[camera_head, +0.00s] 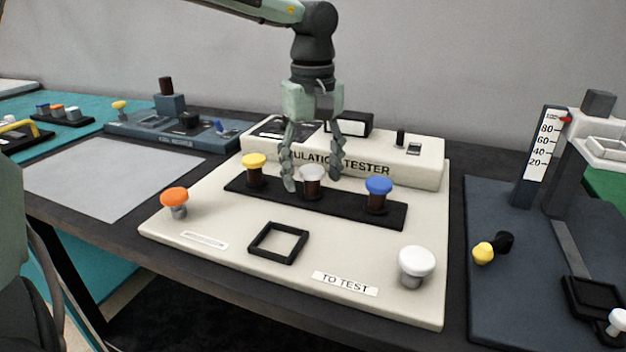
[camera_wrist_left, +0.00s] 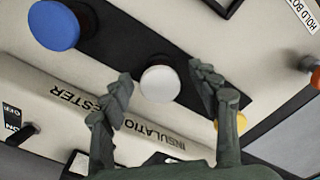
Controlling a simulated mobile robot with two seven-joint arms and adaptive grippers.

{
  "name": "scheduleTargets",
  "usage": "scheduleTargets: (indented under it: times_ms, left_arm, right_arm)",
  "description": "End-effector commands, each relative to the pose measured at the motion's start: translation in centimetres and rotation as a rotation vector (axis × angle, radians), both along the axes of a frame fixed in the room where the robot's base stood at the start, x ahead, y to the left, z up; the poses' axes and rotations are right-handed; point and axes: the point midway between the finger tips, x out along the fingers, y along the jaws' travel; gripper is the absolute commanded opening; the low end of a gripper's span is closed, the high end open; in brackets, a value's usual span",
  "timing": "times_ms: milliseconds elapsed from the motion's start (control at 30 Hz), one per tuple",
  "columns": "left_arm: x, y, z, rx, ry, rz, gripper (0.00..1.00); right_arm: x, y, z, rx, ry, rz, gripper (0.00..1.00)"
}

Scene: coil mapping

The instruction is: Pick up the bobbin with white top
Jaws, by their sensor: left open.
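The bobbin with white top (camera_head: 312,182) stands upright on a black strip (camera_head: 335,208), between a yellow-topped bobbin (camera_head: 255,170) and a blue-topped bobbin (camera_head: 378,193). My left gripper (camera_head: 312,185) is open, pointing down, its fingers on either side of the white-topped bobbin. In the left wrist view the white top (camera_wrist_left: 160,83) lies between the spread fingertips of the gripper (camera_wrist_left: 163,88), with gaps on both sides. I cannot tell how far down the fingers reach. The blue top (camera_wrist_left: 54,26) is at upper left there. My right gripper is not in view.
The strip lies on the cream insulation tester (camera_head: 200,225). An orange knob (camera_head: 175,198) and a white knob (camera_head: 416,262) stand at its front corners, with a black square frame (camera_head: 278,242) between. The tester's raised panel (camera_head: 415,170) is just behind the bobbins.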

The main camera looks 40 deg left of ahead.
Motion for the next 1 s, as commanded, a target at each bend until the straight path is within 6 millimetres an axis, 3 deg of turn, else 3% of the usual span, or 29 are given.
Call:
scheduleTargets:
  times_ms: [300, 767, 1000]
  left_arm:
    - [0.01, 0.02, -0.78, -0.001, -0.002, 0.001, 0.61]
    - [0.02, 0.02, -0.75, -0.001, -0.002, 0.001, 0.05]
    - [0.04, 0.01, -0.67, 0.0, -0.002, 0.0, 0.05]
  right_arm:
    - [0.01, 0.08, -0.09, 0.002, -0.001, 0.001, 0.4]
    - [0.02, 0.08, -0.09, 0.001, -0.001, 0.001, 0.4]
    - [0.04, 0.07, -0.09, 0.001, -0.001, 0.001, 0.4]
